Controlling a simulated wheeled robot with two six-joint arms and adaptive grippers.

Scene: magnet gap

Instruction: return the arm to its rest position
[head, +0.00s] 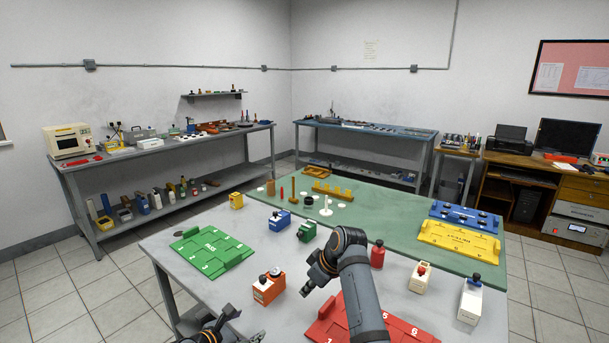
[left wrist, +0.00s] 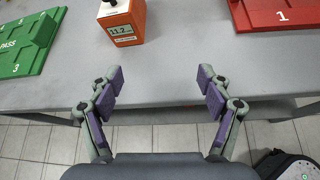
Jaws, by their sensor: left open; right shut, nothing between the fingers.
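My left gripper (head: 247,323) is at the bottom edge of the head view, by the table's front edge. In the left wrist view the left gripper (left wrist: 160,85) has its purple-padded fingers wide apart with nothing between them, over the table's front edge and the floor. My right gripper (head: 308,289) is shut and empty above the table, between the orange device and the red tray. My right arm comes in from the bottom and hides part of the red tray.
The grey table (head: 165,243) holds a green tray (head: 212,252), an orange device (head: 268,289) and a red tray (head: 325,328). Blue, green, white and red items stand further back on the table and green mat (head: 400,212). A yellow tray (head: 458,240) lies at right.

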